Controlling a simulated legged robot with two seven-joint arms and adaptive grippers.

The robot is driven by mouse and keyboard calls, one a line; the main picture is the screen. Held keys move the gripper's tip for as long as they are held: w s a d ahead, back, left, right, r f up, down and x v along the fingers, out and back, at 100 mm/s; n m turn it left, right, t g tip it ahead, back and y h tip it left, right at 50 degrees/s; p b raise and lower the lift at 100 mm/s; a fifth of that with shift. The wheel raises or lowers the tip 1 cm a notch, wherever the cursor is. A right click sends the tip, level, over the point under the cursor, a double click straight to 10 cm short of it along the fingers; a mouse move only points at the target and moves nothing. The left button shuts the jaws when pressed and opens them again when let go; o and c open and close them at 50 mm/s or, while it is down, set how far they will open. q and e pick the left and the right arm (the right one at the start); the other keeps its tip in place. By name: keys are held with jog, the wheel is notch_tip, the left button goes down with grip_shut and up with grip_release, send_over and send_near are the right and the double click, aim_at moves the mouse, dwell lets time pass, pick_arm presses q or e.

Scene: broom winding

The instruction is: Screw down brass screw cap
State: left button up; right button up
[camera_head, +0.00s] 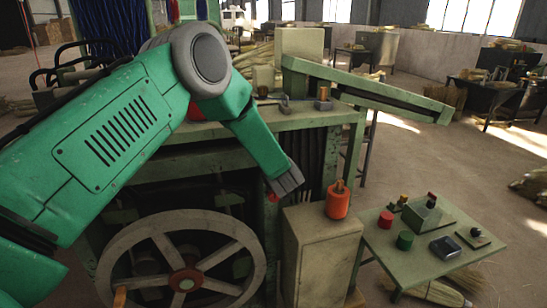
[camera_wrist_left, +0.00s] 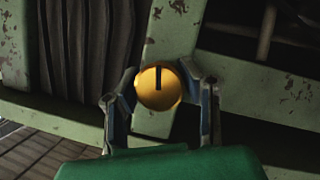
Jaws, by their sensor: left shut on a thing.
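The brass screw cap (camera_wrist_left: 152,92), round and yellow with a dark slot across its upper half, sits between the two fingers of my left gripper (camera_wrist_left: 160,92) in the left wrist view. The fingers are shut on its sides. Behind it is a worn green machine frame (camera_wrist_left: 62,122). In the head view my left gripper (camera_head: 288,184) reaches down to the front of the green machine (camera_head: 300,121), and the cap is hidden there. Whether the cap is seated on a thread cannot be seen. My right gripper is not in view.
A large spoked handwheel (camera_head: 118,242) is below my left arm. A beige cabinet (camera_head: 325,255) bearing an orange can (camera_head: 338,204) stands close right of the gripper. A small green table (camera_head: 405,265) with red and green cylinders is farther right. Open floor lies beyond it.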

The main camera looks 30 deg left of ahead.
pick_arm(q)
jog(key=shift+s+d+f+m+g+p, duration=0.2)
jog(key=shift+f+m+g+p, duration=0.1)
jog(key=shift+f+m, duration=0.15)
jog(key=o, duration=1.2)
jog(key=shift+w, duration=0.1)
jog(key=shift+w+r, duration=0.1)
jog(key=shift+w, duration=0.05)
jog(key=shift+r, duration=0.15)
jog(key=v, duration=1.2)
jog(key=shift+f, duration=0.25)
